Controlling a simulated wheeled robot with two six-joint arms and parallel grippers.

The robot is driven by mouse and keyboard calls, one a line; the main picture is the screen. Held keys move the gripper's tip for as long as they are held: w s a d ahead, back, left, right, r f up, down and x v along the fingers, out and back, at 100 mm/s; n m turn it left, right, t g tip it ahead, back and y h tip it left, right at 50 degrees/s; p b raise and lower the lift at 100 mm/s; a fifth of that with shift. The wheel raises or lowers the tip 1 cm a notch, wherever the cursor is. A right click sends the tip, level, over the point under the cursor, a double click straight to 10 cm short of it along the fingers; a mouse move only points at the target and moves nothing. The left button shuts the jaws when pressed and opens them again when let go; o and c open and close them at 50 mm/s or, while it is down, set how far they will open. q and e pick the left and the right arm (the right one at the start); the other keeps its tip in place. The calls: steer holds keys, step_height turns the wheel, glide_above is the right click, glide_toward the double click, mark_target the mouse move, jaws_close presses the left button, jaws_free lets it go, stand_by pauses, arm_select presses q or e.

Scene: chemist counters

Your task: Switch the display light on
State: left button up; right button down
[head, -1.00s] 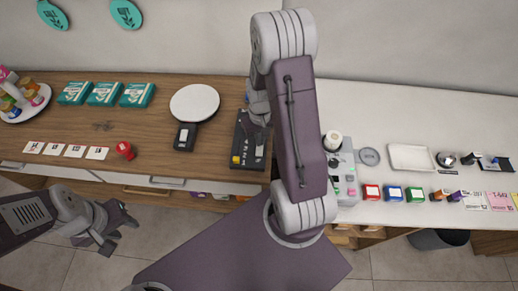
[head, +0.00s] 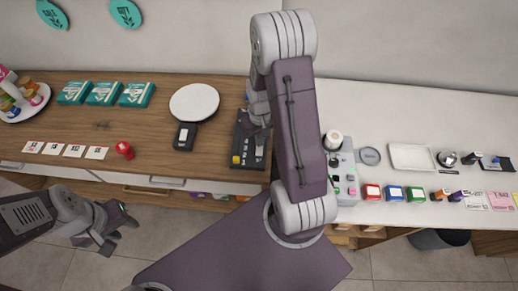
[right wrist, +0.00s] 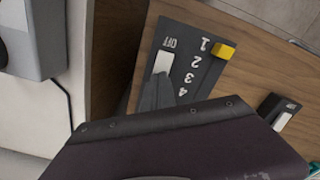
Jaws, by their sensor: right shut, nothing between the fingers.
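A dark control panel (head: 239,150) lies on the wooden counter. In the right wrist view the panel (right wrist: 212,62) shows the marks OFF, 1, 2, 3 and 4, a yellow knob (right wrist: 225,51) beside 1 and a white rocker (right wrist: 162,62) near OFF. My right gripper (right wrist: 157,92) is shut and empty, its tips at the rocker's lower end; I cannot tell if they touch. In the head view my right gripper (head: 258,116) partly covers the panel. A round white disc (head: 194,102) has a dark base with a white switch (head: 183,135). My left gripper (head: 122,230) is open and empty, in front of the counter.
Teal boxes (head: 104,93), cards (head: 74,151) and a red item (head: 124,149) are left of the disc. A grey device (head: 345,170) and small coloured blocks (head: 393,194) are on the white counter at right.

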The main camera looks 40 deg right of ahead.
steer(key=shift+f+b, duration=0.4)
steer(key=shift+f, duration=0.25)
steer(key=shift+r, duration=0.15)
step_height(320, 180, up, 7)
steer(key=p, duration=0.6)
steer(key=shift+p, duration=0.4)
steer(key=w+a+r+n+t+b, duration=0.2)
steer(key=w+a+r+b, duration=0.15)
steer(key=a, duration=0.35)
steer(key=s+a+r+b, duration=0.1)
steer(key=s+a, duration=0.4)
steer(key=s, duration=0.5)
steer(key=shift+g, duration=0.4)
